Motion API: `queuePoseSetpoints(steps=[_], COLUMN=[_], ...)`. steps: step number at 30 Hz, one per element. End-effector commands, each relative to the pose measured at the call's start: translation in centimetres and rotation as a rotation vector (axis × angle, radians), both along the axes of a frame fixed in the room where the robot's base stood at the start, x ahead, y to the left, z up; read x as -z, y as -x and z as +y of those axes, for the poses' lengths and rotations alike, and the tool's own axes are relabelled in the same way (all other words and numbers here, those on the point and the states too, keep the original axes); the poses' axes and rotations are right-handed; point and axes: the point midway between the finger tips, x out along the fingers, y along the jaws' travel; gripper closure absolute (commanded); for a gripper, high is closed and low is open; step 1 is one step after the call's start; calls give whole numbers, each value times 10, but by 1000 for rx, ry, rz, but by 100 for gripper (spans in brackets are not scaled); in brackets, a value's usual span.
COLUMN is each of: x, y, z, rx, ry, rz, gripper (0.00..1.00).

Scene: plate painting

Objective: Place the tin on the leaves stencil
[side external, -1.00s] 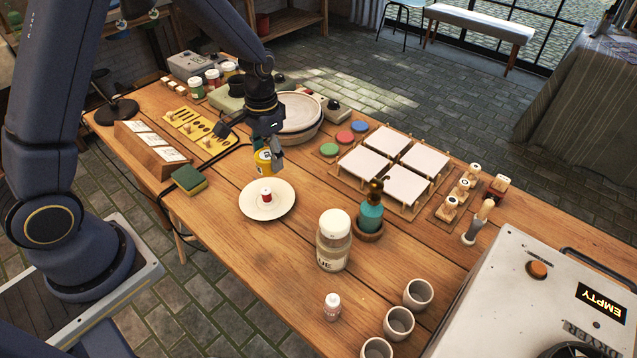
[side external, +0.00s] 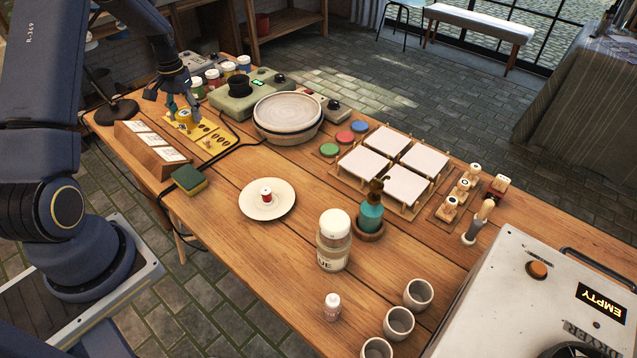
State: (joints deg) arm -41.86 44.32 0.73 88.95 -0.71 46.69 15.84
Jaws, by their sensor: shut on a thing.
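My gripper (side external: 181,108) is at the back left of the table, pointing down and shut on a small yellow tin (side external: 184,119). The tin is over the row of yellow stencils, around the left and middle ones. I cannot tell whether it touches a stencil or hangs just above. The right-hand stencil (side external: 219,141) is uncovered and shows dark oval cut-outs. The other stencils are partly hidden by my gripper and the tin. The cut-outs are too small for me to be sure which is the leaves pattern.
A wooden card rack (side external: 150,150) stands in front of the stencils, with a green sponge (side external: 189,181) nearby. Paint jars (side external: 214,78) and a green device (side external: 236,103) stand behind. A black cable runs close to the stencils. A white plate (side external: 284,204) holds a small red-and-white piece (side external: 266,194).

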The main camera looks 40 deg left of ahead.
Motion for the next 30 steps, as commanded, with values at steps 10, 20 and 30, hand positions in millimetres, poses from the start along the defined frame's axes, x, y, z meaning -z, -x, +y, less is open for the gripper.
queuePoseSetpoints(steps=[10,20,30], x=[57,85,100], y=[-51,-61,-61], z=[34,41,42], rx=[1,1,1], ry=[2,2,0], rz=[1,2,0], gripper=[80,80,80])
